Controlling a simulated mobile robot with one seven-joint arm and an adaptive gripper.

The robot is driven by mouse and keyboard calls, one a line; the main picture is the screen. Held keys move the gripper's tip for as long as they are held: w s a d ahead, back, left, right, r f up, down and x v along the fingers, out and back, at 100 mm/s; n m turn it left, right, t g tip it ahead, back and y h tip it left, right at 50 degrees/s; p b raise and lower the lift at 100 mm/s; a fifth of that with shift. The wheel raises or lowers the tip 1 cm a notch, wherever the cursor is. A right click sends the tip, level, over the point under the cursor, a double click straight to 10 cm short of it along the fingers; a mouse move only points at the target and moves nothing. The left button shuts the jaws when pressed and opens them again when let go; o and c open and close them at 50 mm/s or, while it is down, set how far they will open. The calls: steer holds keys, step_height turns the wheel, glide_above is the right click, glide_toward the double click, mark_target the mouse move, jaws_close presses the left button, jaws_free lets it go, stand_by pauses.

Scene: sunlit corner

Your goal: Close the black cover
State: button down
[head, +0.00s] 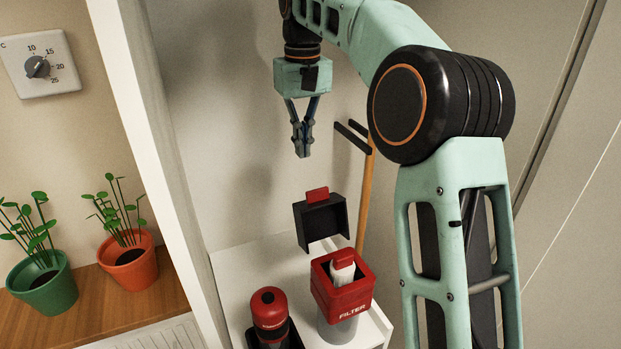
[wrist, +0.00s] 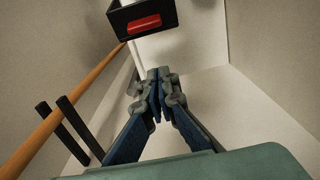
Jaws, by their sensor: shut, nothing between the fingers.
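The black cover (head: 322,222) is a shallow box-shaped lid with a red tab (head: 317,195) on it. It stands raised, tilted up behind the red filter housing (head: 343,295), whose top is open. A white cartridge with a red top (head: 343,262) sits inside the housing. My gripper (head: 302,153) is shut and empty, pointing down above the cover and apart from it. In the wrist view the closed fingers (wrist: 156,78) show in the middle, and the black cover (wrist: 128,15) with its red tab shows at the top.
A red and black device (head: 269,310) stands left of the housing on the white cabinet top (head: 240,268). A wooden pole (head: 366,190) with two dark pegs (head: 352,135) is close to the right of my gripper. Potted plants (head: 130,262) stand left, beyond a white partition (head: 150,130).

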steer(key=s+d+f, duration=0.1)
steer(key=s+f, duration=0.2)
steer(key=f, duration=0.3)
steer(key=shift+d+f, duration=0.2)
steer(key=shift+s, duration=0.15)
steer(key=shift+s+d+b, duration=0.1)
steer(key=shift+b, duration=0.3)
